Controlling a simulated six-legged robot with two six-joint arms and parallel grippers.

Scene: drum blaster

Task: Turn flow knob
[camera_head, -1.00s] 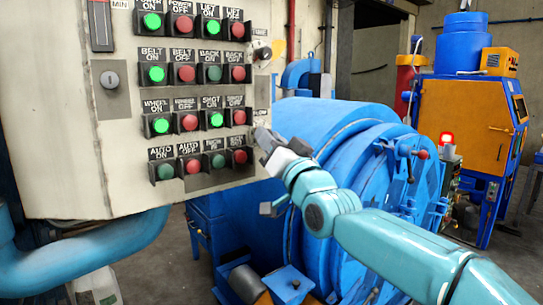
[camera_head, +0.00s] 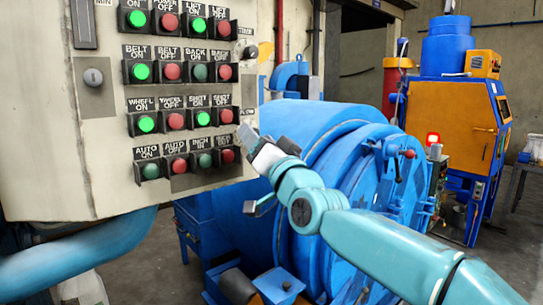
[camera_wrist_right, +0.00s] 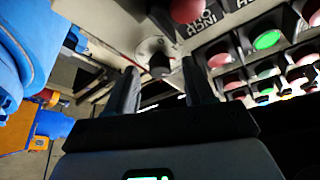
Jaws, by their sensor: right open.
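My right gripper (camera_head: 250,138) is at the right edge of the pale control panel (camera_head: 60,170), under a "FLOW" label (camera_head: 249,111). In the right wrist view the open right gripper (camera_wrist_right: 160,78) has one dark finger on each side of a small dark round knob (camera_wrist_right: 158,62) on a grey dial plate. The knob sits between and beyond the fingertips, and no contact shows. In the head view the gripper hides this knob. My left gripper is not in view.
Rows of green and red buttons (camera_head: 174,121) fill the panel left of the gripper. Another knob (camera_head: 250,51) is higher on the right edge, and a key switch (camera_head: 93,77) is at the left. A large blue drum (camera_head: 290,140) stands behind my right arm.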

